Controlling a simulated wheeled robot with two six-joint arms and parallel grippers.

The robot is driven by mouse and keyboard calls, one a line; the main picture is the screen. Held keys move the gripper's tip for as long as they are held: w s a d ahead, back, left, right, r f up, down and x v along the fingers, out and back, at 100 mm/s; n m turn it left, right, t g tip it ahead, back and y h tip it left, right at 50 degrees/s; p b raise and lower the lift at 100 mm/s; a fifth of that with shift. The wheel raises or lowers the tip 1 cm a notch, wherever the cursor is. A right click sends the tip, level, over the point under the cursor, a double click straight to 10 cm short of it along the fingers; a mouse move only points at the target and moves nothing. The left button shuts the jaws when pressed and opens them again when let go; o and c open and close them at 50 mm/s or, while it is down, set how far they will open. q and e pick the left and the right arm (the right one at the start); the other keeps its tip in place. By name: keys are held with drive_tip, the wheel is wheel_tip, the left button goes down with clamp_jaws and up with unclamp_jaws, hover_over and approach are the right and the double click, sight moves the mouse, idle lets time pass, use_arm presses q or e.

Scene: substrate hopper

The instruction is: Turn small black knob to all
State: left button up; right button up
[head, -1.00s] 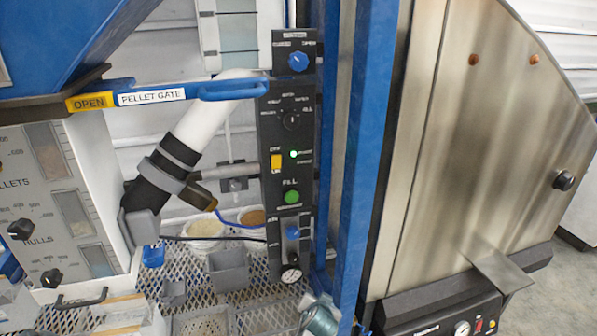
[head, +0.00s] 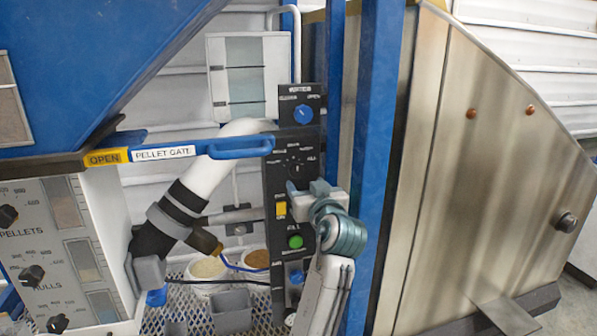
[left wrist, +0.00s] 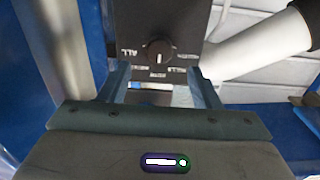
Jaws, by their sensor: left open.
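The small black knob (head: 296,168) sits on the black upright control panel (head: 272,190), below the blue knob (head: 303,114). In the left wrist view the small black knob (left wrist: 158,53) is seen upside down with white labels around it. "ALL" is at the left there. I cannot surely tell where its pointer points. My left gripper (head: 305,188) is in front of the panel, just below the knob. In the left wrist view its open fingers (left wrist: 159,82) stand either side of the knob's line, short of it, with nothing between them. My right gripper is not in view.
A yellow switch (head: 281,210) and a green button (head: 295,242) lie below the knob. The blue pellet gate handle (head: 240,149) reaches out left of the panel. A blue post (head: 372,150) stands close on the right. A white pipe (head: 215,165) runs on the left.

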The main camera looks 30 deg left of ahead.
sight(297, 173)
use_arm(q)
drive_tip(key=p+x, duration=0.2)
drive_tip(key=x, duration=0.4)
drive_tip(key=shift+w+a+r, duration=0.1)
drive_tip(key=shift+w+a, duration=0.15)
drive_tip(key=shift+a, duration=0.05)
drive_tip(key=shift+w+a, duration=0.3)
drive_tip(key=shift+c, duration=0.3)
drive_tip(key=c, duration=0.9)
